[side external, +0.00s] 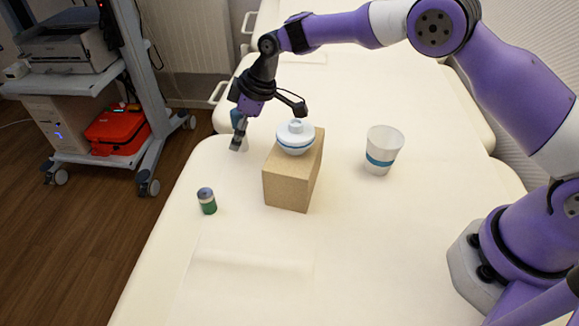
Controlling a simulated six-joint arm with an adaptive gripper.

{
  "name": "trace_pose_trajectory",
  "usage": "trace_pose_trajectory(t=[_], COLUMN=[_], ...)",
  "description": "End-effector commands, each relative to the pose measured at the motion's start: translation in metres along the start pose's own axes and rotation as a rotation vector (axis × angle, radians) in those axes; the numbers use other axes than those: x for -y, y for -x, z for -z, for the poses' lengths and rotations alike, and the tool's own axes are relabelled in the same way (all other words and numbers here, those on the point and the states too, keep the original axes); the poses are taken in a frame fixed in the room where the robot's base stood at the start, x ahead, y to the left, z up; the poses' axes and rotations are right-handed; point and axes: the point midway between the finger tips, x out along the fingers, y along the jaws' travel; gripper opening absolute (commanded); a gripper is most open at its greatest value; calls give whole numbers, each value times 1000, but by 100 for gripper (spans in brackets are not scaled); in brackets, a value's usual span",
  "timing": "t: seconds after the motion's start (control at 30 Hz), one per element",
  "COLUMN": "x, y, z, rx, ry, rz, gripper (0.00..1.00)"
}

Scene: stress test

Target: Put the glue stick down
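A small upright cylinder (207,201), green below with a pale band and a blue-grey top, stands on the cream padded table (250,270) near its left edge. It may be the glue stick; no label can be read. My gripper (237,145) points down at the left of the tan block, behind and to the right of the cylinder and clear of it. Something pale and blue shows at the fingers, but it is too small to tell whether it is held. The fingers are seen from the side, so their gap is hidden.
A tan block (287,190) carries a white lidded bowl with a blue band (296,138). A white cup with a blue band (383,150) stands to the right. The front of the table is clear. A cart (85,85) stands on the floor at left.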

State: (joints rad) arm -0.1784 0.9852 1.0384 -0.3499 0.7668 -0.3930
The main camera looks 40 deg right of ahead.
Motion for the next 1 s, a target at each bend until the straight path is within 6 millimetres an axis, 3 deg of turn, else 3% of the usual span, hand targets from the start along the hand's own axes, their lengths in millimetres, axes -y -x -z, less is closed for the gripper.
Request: trace_pose_trajectory(t=[0.37,0.73,1.0], x=[-1,-1,0], y=[10,90,126], z=[2,2,1], rx=[-2,-3,-3], ry=[0,0,-10], rz=[-2,-3,-6], gripper=[60,60,60])
